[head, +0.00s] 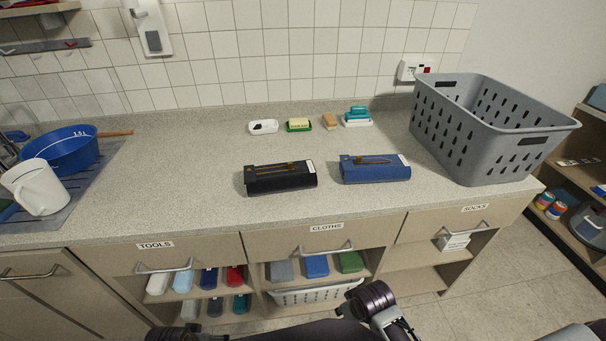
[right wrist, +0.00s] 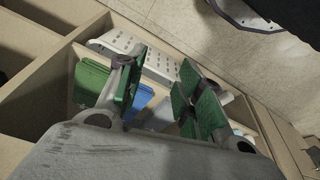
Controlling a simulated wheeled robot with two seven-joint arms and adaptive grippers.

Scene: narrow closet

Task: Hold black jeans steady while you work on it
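The black jeans (head: 279,178) lie folded into a flat block on the counter, left of the folded blue jeans (head: 375,169). A brown tool-like strip lies along the top of each. Nothing of mine touches the black jeans. My right gripper (right wrist: 160,96) shows in the right wrist view with its green-padded fingers spread apart and nothing between them. It is over the cloth shelf area, below the counter top. In the head view part of my arm shows at the bottom edge, with no fingers clearly seen. My left gripper is not in view.
A grey basket (head: 491,135) stands at the counter's right. A blue basin (head: 62,154) and white jug (head: 36,187) are at the left. Below are open shelves with folded cloths and a white basket (head: 313,295). The counter's front is clear.

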